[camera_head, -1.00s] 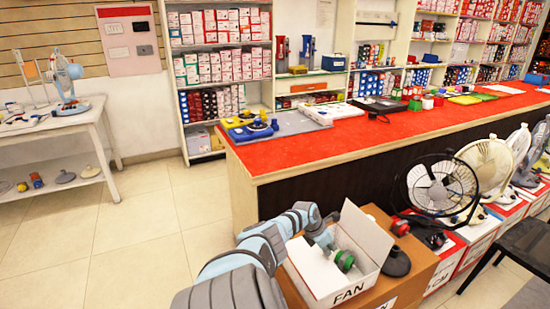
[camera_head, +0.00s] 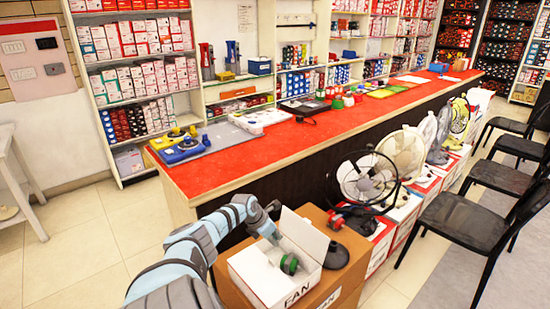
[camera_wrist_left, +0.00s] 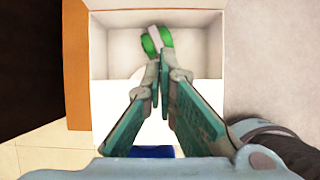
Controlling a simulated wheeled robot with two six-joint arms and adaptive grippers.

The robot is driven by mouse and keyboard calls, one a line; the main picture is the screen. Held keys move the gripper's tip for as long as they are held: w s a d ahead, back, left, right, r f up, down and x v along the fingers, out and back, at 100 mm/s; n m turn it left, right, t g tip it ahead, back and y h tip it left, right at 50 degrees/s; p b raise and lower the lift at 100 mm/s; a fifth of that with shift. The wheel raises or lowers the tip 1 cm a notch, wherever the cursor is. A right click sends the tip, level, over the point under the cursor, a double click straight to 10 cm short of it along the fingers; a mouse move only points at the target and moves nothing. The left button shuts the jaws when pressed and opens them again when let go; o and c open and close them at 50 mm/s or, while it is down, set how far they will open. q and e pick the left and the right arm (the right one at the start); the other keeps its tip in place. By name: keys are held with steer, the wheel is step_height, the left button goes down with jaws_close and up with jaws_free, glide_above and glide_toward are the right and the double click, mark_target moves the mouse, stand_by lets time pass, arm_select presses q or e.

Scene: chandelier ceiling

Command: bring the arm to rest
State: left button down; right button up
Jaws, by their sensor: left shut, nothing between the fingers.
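My left arm reaches in from the bottom left in the head view. My left gripper (camera_head: 277,236) is at the open white FAN box (camera_head: 268,283), by its raised flap. In the left wrist view my left gripper (camera_wrist_left: 159,75) is shut and empty, with its fingertips over the opening of the white box (camera_wrist_left: 215,45). A green and white part (camera_head: 289,263) lies inside the box; it also shows in the left wrist view (camera_wrist_left: 150,42), just beyond the fingertips. Whether the fingers touch it is not clear. My right gripper is not in view.
The white box stands on a brown carton (camera_head: 345,283), with a dark round base (camera_head: 337,256) beside it. A long red counter (camera_head: 300,140) runs behind. Fans (camera_head: 368,180) on boxes and black chairs (camera_head: 465,222) stand to the right. Open tiled floor (camera_head: 85,235) lies left.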

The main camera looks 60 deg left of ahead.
arm_select(q)
step_height(320, 180, up, 6)
steer(key=p, duration=0.1)
